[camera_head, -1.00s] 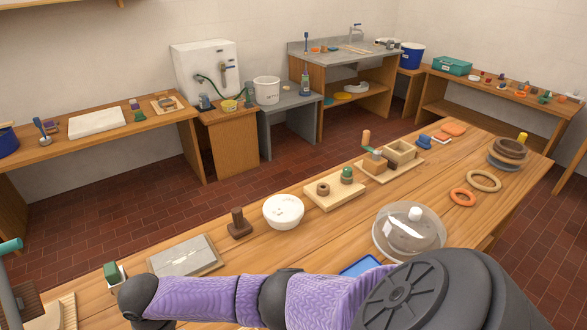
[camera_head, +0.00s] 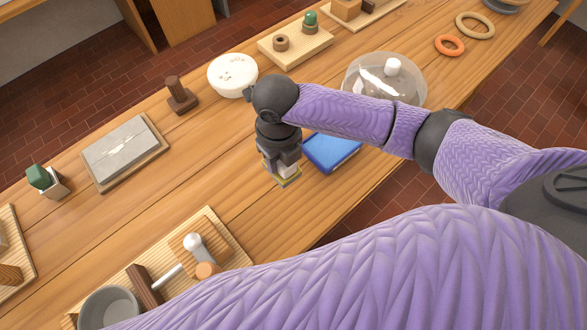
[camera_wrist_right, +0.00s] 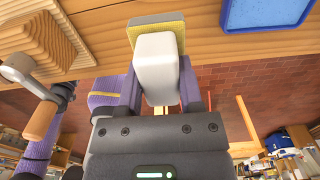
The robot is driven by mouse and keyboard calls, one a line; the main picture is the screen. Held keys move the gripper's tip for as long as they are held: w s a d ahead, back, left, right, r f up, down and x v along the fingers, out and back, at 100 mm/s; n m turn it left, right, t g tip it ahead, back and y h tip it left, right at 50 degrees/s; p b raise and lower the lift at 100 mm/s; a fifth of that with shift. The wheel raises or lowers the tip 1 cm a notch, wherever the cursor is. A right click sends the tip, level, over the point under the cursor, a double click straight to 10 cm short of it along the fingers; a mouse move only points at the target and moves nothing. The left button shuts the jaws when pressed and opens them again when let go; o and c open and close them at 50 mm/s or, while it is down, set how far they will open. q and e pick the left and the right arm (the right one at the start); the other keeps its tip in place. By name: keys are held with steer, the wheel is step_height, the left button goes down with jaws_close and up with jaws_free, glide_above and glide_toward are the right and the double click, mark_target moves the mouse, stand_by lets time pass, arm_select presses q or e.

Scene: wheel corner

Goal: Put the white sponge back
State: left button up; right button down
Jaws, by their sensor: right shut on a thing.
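My right gripper (camera_head: 282,165) points down over the workbench and is shut on the white sponge (camera_wrist_right: 157,62). Its white block part stands between the two fingers in the wrist view. A yellow pad with a dark layer (camera_wrist_right: 157,24) is at its far end; the pad also shows below the fingers in the head view (camera_head: 288,182). I cannot tell whether the pad touches the bench. A blue flat tray or box (camera_head: 333,152) lies just right of the gripper.
A white bowl (camera_head: 232,76), a brown wooden block with a knob (camera_head: 181,95) and a grey slab on a board (camera_head: 125,152) stand behind and to the left. A glass dome (camera_head: 386,76) is to the right. A ribbed board (camera_head: 222,240) with a crank lies in front. Bench left of the gripper is bare.

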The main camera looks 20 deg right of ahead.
mark_target(282, 179)
steer(key=shift+f, duration=0.1)
step_height(282, 179, down, 9)
steer(key=b, duration=0.3)
steer(key=shift+f, duration=0.25)
steer(key=shift+f, duration=0.3)
steer(key=shift+c, duration=1.2)
jaws_free()
